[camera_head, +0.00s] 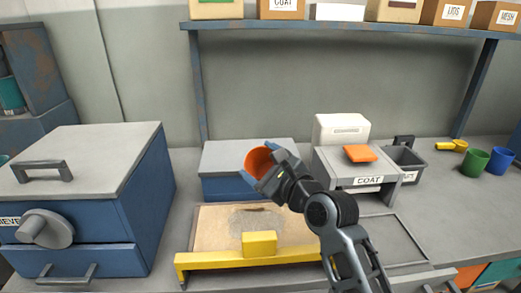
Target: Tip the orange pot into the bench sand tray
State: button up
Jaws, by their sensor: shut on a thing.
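The orange pot (258,161) is held in my gripper (268,172), which is shut on it above the bench. The pot lies tilted on its side, with its open mouth toward the left. The bench sand tray (196,232) is below and slightly in front of the pot. It holds tan sand with a greyish patch in the middle. A yellow bar with a yellow block (259,244) runs along the tray's front edge. My arm hides part of the tray's right side. I cannot tell whether anything is inside the pot.
A blue cabinet (140,200) with a grey top stands at left. Green (474,162) and blue (498,160) pots stand at far right. A shelf (340,27) with boxes runs above.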

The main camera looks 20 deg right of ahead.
jog(key=r+m+g+p, duration=0.1)
jog(key=p, duration=0.2)
jog(key=shift+w+d+m, duration=0.15)
jog(key=shift+m, duration=0.25)
jog(key=m+p, duration=0.1)
jog(key=p, duration=0.3)
jog(key=m+g+p, duration=0.1)
jog(key=p, duration=0.3)
jog(key=shift+r+g+y, duration=0.3)
jog(key=shift+f, duration=0.1)
jog(key=shift+m+g+y, duration=0.4)
jog(key=shift+m+g, duration=0.3)
jog(key=shift+m, duration=0.1)
